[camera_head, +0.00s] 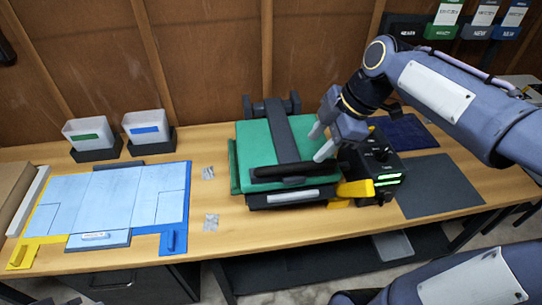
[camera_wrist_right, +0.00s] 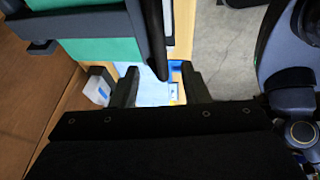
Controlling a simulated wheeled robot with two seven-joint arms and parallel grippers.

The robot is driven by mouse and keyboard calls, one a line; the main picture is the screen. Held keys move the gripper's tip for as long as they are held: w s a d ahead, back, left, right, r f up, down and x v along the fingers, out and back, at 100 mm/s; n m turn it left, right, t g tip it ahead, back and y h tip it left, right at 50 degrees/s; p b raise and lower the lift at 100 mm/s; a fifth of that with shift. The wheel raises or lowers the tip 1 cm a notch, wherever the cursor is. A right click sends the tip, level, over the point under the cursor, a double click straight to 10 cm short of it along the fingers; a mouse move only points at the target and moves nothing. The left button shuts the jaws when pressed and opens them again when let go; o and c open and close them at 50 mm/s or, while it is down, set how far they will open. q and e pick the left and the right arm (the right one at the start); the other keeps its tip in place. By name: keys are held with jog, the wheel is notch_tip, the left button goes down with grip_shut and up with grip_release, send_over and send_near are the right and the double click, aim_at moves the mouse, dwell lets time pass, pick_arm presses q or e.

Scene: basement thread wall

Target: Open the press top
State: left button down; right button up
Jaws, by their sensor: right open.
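The press has a green top (camera_head: 250,150) with a dark central arm (camera_head: 284,135) running to a black handle bar (camera_head: 290,171) along its front. The top looks closed, lying flat on the base. My right gripper (camera_head: 319,144) is open above the right part of the top, close to the right end of the handle bar. In the right wrist view, the bar (camera_wrist_right: 155,40) reaches down between the two open fingers of the gripper (camera_wrist_right: 160,82). I cannot tell whether they touch it. My left gripper is not in view.
A black control box (camera_head: 375,160) with green lights and a yellow part (camera_head: 355,189) sit right of the press. A blue and yellow board (camera_head: 118,205) lies left, with two white bins (camera_head: 148,126) behind it. A dark mat (camera_head: 435,187) lies right.

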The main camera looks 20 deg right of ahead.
aim_at(299, 164)
jog(key=x, duration=0.7)
jog(key=shift+w+a+f+p, duration=0.15)
jog(key=shift+w+f+p, duration=0.05)
jog(key=shift+f+p, duration=0.15)
grip_shut()
